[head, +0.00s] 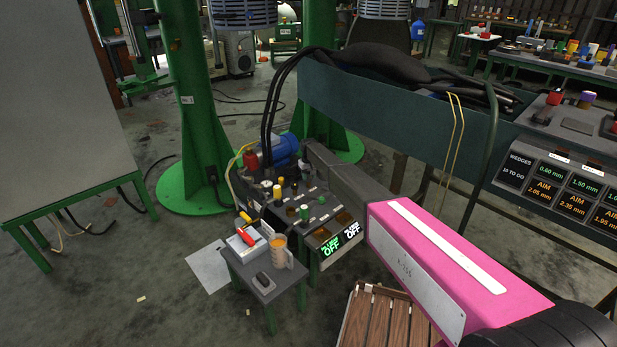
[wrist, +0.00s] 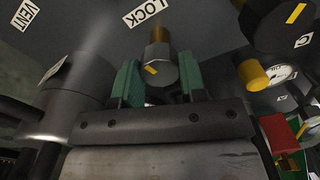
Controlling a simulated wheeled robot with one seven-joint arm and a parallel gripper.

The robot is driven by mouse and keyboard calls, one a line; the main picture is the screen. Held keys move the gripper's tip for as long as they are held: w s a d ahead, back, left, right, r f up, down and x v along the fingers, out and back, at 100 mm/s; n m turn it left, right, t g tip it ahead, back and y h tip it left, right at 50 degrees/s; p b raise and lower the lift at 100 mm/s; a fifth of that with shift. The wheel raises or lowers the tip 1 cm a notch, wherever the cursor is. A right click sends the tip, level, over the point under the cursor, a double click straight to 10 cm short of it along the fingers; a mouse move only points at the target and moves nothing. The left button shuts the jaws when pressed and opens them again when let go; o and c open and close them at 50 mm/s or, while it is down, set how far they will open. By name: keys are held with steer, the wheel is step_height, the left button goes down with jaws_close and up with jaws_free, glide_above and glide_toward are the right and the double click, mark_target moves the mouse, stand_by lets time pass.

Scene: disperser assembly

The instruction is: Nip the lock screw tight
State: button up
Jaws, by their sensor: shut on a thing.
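In the wrist view, the lock screw (wrist: 158,52) is a grey hex head with a yellow mark on its face and a brass-coloured part behind it. It sits just below the white LOCK label (wrist: 147,11) on a dark panel. My gripper (wrist: 160,79) has a green-padded finger on each side of the screw head and is shut on it. The yellow mark is tilted. In the head view, my pink and grey arm reaches towards the control console (head: 311,238), and my gripper cannot be made out.
A VENT label (wrist: 25,14) is at upper left. In the head view, a small side table (head: 262,280) stands before the console.

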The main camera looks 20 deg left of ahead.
mark_target(309, 176)
steer(key=m, duration=0.4)
steer(key=shift+m, duration=2.6)
steer(key=o, duration=0.9)
steer(key=shift+r, duration=0.1)
step_height(309, 176, up, 11)
steer(key=shift+f, duration=0.15)
steer(key=shift+d, duration=0.15)
